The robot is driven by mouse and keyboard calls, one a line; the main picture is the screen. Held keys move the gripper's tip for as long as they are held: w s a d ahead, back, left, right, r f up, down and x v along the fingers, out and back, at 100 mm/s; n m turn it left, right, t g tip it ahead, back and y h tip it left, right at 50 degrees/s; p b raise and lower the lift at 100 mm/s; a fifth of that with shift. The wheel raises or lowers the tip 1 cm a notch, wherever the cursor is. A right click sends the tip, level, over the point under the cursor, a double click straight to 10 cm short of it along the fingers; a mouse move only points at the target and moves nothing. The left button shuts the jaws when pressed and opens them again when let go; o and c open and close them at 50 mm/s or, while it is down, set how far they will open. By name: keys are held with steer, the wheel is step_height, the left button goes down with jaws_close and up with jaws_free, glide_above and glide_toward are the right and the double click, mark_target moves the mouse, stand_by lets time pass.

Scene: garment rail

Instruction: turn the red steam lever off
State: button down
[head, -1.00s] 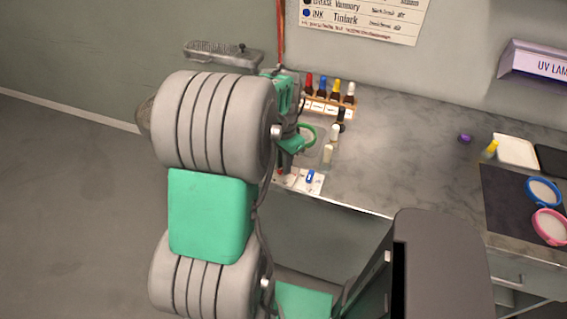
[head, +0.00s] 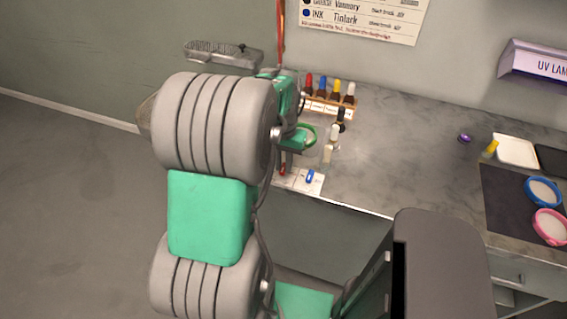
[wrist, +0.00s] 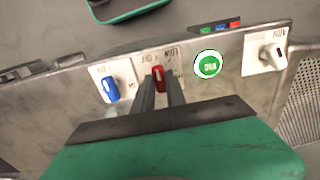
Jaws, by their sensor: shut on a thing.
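The red steam lever (wrist: 158,77) sits on a white labelled plate on the panel at the bench's front edge. In the wrist view it points roughly up and down the picture, and its lower part is between my fingers. My gripper (wrist: 161,87) is shut on it. In the head view the red lever (head: 283,170) shows as a small red spot below my gripper, which my arm mostly hides. The lettering on its plate is too small to read surely.
A blue lever (wrist: 111,89) is close on the left. A green round button (wrist: 208,64) and a pale knob (wrist: 266,54) are to the right. Bottles in a rack (head: 328,104) and loose bottles (head: 331,150) stand on the bench near my arm.

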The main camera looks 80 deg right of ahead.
mark_target(284, 167)
steer(key=c, duration=1.4)
jaws_free()
steer(key=shift+o, duration=0.2)
step_height(284, 167, up, 8)
steer(key=shift+f+b, duration=0.1)
steer(key=shift+b, duration=0.25)
